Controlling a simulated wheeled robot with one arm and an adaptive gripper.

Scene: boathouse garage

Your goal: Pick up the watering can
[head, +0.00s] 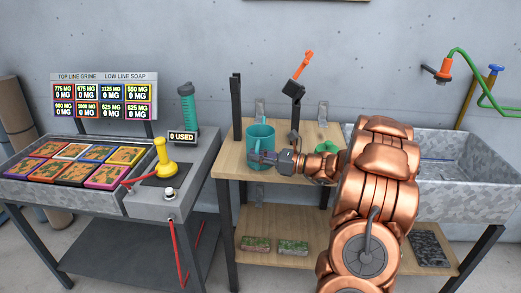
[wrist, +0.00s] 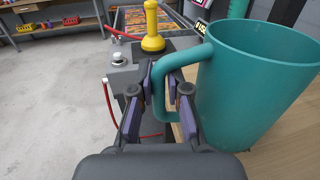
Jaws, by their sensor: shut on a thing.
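A teal mug-shaped vessel (head: 261,134) with a loop handle is upright at the left part of the wooden table. It fills the right of the wrist view (wrist: 255,85). No spout shows on it, and I see no other clear watering can. My gripper (head: 268,157) is at the near side of the vessel, shut on its handle. In the wrist view the two fingers (wrist: 168,85) stand on either side of the handle. I cannot tell whether the vessel's base touches the table.
The wooden table (head: 232,160) has an upright tool with an orange handle (head: 303,67) and a green item (head: 327,147), partly hidden. A stone sink (head: 470,180) adjoins on the right. A grey bench (head: 200,160) on the left holds a yellow plunger-like object (head: 165,160) and colourful trays.

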